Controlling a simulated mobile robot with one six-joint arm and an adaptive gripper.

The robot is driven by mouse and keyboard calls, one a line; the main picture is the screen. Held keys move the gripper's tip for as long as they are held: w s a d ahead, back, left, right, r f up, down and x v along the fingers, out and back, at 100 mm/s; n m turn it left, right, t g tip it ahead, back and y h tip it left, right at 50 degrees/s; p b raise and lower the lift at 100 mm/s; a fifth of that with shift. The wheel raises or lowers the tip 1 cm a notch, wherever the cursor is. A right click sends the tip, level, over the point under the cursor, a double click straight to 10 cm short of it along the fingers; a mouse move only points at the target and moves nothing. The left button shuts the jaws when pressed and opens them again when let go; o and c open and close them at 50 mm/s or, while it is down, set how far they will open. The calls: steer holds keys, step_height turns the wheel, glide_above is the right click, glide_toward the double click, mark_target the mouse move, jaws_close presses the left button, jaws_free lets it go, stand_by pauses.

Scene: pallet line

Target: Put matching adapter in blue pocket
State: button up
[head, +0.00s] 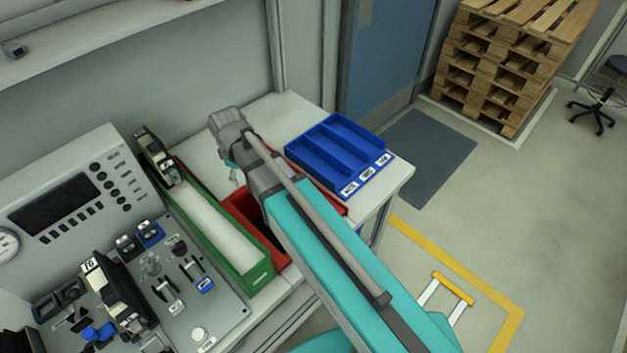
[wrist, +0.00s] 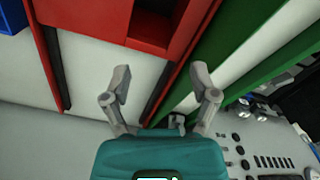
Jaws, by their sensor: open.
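The blue tray (head: 318,128) with long pockets and white front labels sits on the white table, right of my gripper in the head view. Its corner shows in the wrist view (wrist: 12,16). My gripper (wrist: 161,76) is open, with nothing seen held between its fingers. It is above the table near the red bin (wrist: 157,42) and the green bin (wrist: 222,40). A small grey part (wrist: 177,121) shows beyond the fingers; I cannot tell what it is. Small blue-and-black parts (head: 150,234) stand on the grey panel. I cannot tell which part is the matching adapter.
The green bin with a pale inside (head: 258,272) lies left of the red bin (head: 238,203), which my arm partly covers. A black-and-beige device (head: 156,157) is at the green bin's far end. Another (head: 112,290) stands on the control panel. Bare table lies behind the bins.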

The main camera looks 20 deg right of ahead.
steer(key=s+d+m, duration=0.4)
steer(key=d+m, duration=0.1)
steer(key=d, duration=0.4)
steer(key=s+d+m, duration=0.4)
steer(key=d+m, duration=0.1)
steer(key=d, duration=0.5)
